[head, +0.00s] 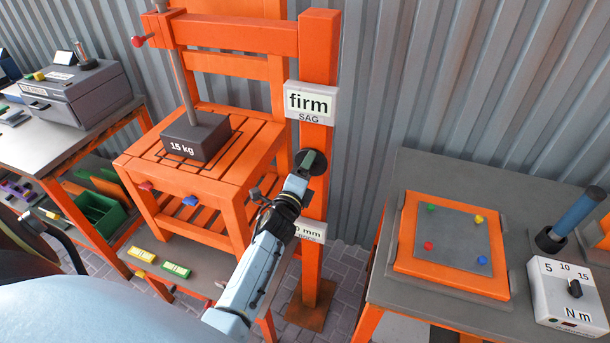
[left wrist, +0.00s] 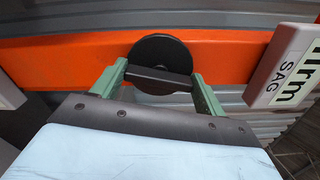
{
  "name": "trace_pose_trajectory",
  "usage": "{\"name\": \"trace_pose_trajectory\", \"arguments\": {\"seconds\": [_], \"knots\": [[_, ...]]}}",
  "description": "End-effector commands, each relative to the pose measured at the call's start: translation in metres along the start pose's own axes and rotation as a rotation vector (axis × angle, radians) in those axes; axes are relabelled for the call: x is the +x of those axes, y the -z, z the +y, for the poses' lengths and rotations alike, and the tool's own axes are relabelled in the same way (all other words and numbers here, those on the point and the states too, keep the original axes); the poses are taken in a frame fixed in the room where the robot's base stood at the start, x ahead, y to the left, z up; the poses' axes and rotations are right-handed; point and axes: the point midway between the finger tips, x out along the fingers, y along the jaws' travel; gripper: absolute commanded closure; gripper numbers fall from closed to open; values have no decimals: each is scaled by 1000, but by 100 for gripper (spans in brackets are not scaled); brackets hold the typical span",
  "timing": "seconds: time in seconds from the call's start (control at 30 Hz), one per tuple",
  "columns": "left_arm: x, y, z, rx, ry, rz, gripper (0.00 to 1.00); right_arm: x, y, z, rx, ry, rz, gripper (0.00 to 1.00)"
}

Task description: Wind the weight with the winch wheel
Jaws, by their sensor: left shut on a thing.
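The winch wheel (head: 317,162) is a black disc on the orange upright post, below the "firm SAG" sign. My left gripper (head: 305,163) is at the wheel. In the left wrist view the green fingers of my left gripper (left wrist: 158,82) are shut on the dark bar across the face of the wheel (left wrist: 158,52). The weight (head: 196,137) is a dark block marked "15 kg" and sits on the orange slatted stand (head: 225,170), with a grey rod rising from it. My right gripper is in neither view.
The "firm SAG" sign (head: 310,102) is just above the wheel, and a lower sign ending in "mm" (head: 307,231) is partly hidden by my arm. A grey table (head: 395,270) at right holds an orange-framed plate (head: 403,262) and an "N m" box (head: 567,295). A bench with a grey machine (head: 75,90) stands at left.

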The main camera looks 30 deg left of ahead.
Motion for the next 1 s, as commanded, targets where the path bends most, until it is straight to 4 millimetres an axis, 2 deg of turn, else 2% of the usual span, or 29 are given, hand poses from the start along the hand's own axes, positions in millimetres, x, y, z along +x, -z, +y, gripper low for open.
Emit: {"name": "trace_pose_trajectory", "arguments": {"seconds": [0.4,0.97,1.0], "knots": [[0,0,0,190,-1,1,50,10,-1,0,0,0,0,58],[0,1,0,211,-1,2,50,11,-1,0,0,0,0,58],[0,1,0,211,-1,2,22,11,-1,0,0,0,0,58]]}}
